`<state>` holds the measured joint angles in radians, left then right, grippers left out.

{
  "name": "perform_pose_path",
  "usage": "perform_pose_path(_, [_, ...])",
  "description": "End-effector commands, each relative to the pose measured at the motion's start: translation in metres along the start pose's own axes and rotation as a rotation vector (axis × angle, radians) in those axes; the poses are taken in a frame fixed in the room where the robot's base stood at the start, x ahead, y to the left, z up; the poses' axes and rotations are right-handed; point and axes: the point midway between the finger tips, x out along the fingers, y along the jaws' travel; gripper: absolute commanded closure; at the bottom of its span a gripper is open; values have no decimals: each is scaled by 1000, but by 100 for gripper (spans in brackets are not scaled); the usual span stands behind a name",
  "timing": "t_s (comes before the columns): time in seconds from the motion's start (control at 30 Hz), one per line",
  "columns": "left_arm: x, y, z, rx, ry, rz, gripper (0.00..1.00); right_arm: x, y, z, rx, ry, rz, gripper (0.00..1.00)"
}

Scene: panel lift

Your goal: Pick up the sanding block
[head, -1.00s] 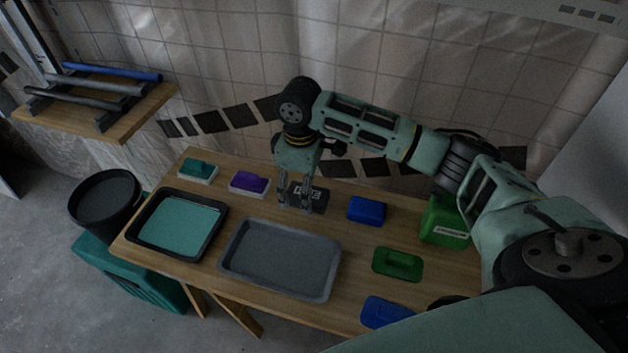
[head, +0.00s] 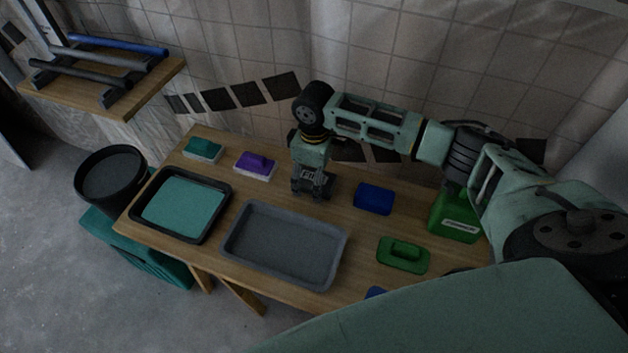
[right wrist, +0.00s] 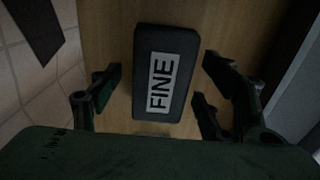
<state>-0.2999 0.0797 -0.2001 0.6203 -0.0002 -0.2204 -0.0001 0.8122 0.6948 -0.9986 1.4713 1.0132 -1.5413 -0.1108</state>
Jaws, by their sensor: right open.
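The sanding block is a dark block (right wrist: 165,72) with a white label reading "FINE" in the right wrist view. It lies on the wooden table (head: 365,238) near the back edge. In the head view the block (head: 316,178) is partly hidden by my right gripper. My right gripper (head: 312,195) is directly over the block with its fingers pointing down. In the right wrist view its fingers (right wrist: 155,92) are open, one on each side of the block with gaps between. My left gripper is not in view.
A grey tray (head: 236,243) and a tray with teal contents (head: 182,208) stand in front. Teal (head: 203,148) and purple (head: 256,163) tools, a blue block (head: 374,198), a green float (head: 403,254) and a green container (head: 455,216) are around. The tiled wall is behind.

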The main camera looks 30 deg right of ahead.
Motion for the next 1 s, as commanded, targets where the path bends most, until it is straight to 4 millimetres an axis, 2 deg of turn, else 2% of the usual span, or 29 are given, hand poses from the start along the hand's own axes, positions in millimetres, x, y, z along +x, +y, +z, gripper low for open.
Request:
perform_pose_path(0.13, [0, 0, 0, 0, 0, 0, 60, 0, 0, 0, 0, 0, 0, 30])
perform_pose_path(0.7, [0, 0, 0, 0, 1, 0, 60, -1, 0, 0, 0, 1, 0, 79])
perform_pose_path(1.0, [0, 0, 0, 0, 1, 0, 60, -4, 0, -1, 0, 2, 1, 79])
